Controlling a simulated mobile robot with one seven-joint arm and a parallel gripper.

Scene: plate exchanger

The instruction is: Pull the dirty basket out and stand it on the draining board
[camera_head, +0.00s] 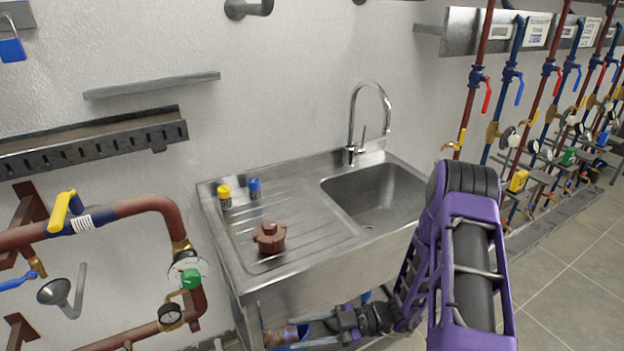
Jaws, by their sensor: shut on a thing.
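A sink unit stands against the wall, with a ribbed draining board (290,205) on its left side. A brown cap-like part (269,238) stands on the board near its front. Low under the board, a brownish, stained cylinder that looks like the dirty basket (277,337) shows at the bottom of the picture. My gripper (304,328) reaches in from the right, below the board, and is shut on the basket. The basket's lower part and the exact grip are hard to make out.
A yellow-topped container (225,196) and a blue-topped one (254,188) stand at the board's back left. The sink bowl (378,195) and tall tap (353,130) are to the right. Brown pipes with gauges (170,315) stand close on the left. Much of the board is clear.

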